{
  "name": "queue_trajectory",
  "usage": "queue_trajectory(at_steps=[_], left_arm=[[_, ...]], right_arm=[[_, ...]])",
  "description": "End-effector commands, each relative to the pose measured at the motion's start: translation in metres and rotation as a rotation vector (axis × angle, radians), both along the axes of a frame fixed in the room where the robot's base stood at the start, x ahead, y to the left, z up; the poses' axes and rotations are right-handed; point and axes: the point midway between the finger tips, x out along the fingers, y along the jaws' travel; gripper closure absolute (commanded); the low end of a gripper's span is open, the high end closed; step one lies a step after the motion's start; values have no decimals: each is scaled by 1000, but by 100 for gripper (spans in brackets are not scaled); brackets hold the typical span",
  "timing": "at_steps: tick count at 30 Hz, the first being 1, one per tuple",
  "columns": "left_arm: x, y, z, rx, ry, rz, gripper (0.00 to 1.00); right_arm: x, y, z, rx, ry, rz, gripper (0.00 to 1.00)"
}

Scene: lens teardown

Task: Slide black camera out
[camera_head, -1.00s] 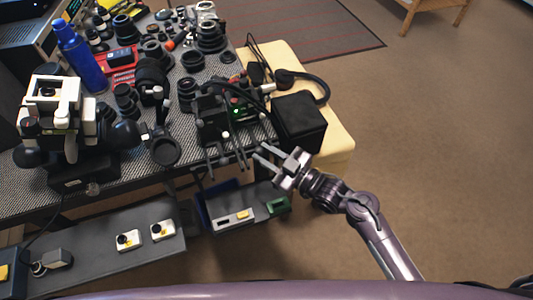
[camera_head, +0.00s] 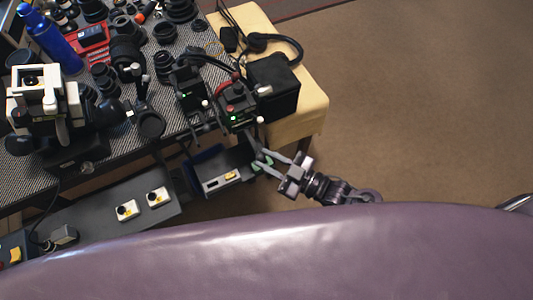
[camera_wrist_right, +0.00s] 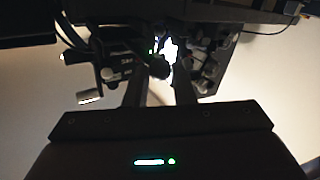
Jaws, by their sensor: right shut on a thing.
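The black camera (camera_head: 237,105), with a red part and a small green light, stands at the front edge of the patterned tabletop and seems to hang partly over it. My right gripper (camera_head: 260,158) is in front of it, fingers pointing up and left, shut on a front part of the camera. In the right wrist view, the fingers (camera_wrist_right: 158,85) reach up to a small dark round part (camera_wrist_right: 158,67) under the dark camera body; the exact contact is too dark to see. My left gripper is not in view.
A similar black device (camera_head: 188,85) stands just left of the camera. A black box (camera_head: 272,85) and headphones (camera_head: 275,45) are on the cream surface (camera_head: 312,103) to the right. Open floor lies right.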

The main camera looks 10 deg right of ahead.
Motion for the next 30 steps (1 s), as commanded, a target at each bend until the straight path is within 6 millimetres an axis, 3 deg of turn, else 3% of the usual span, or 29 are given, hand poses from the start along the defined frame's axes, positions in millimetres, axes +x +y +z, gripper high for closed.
queue_trajectory(at_steps=[1,2,6,17,30], left_arm=[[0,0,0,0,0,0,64],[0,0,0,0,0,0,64],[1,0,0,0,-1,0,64],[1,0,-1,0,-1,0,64],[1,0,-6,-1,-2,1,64]], right_arm=[[-4,1,-3,-1,9,6,100],[-4,1,-3,-1,9,6,74],[-3,1,-3,0,8,6,56],[-6,-4,-3,-1,6,3,55],[-47,-56,-3,-1,8,4,55]])
